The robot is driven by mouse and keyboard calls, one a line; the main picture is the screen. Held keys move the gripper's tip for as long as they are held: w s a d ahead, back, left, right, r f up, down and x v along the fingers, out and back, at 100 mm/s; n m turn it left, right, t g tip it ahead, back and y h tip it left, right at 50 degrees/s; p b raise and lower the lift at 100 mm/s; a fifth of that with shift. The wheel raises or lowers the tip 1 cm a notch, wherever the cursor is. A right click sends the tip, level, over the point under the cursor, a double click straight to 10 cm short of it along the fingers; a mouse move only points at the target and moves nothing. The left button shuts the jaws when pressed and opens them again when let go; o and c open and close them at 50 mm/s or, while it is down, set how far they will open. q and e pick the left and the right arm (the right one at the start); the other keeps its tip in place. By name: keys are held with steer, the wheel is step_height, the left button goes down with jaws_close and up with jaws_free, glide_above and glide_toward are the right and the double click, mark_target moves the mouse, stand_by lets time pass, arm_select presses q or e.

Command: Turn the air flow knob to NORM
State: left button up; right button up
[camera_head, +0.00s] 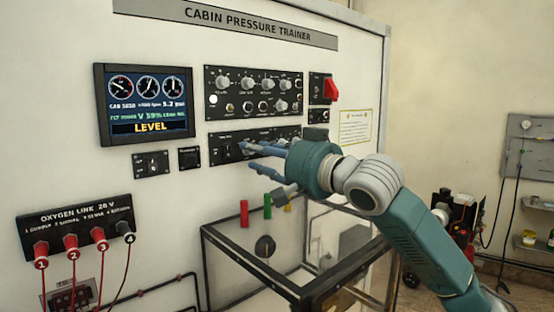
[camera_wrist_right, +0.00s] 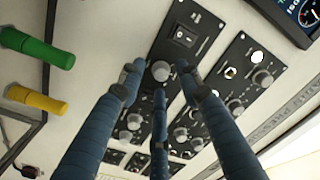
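The lower control panel (camera_head: 283,133) is on the trainer wall, mostly behind my right gripper. In the right wrist view a small grey round knob (camera_wrist_right: 160,71) sits on that panel, beside a black rocker switch (camera_wrist_right: 184,37). My right gripper (camera_head: 243,150) reaches left to the panel. In the wrist view its three blue fingers (camera_wrist_right: 159,76) are spread around the knob's outline, with gaps between them; contact cannot be told. The knob labels, including AIR FLOW and NORM, and its pointer are too small to read. My left gripper is out of view.
Above is a larger panel (camera_head: 253,76) with several knobs and a red switch (camera_head: 330,89) beside it. A screen (camera_head: 149,100) reading LEVEL is at left.

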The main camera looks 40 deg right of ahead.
steer(key=s+d, duration=0.1)
steer(key=s, duration=1)
steer(key=shift+f, duration=0.2)
steer(key=shift+s, duration=0.1)
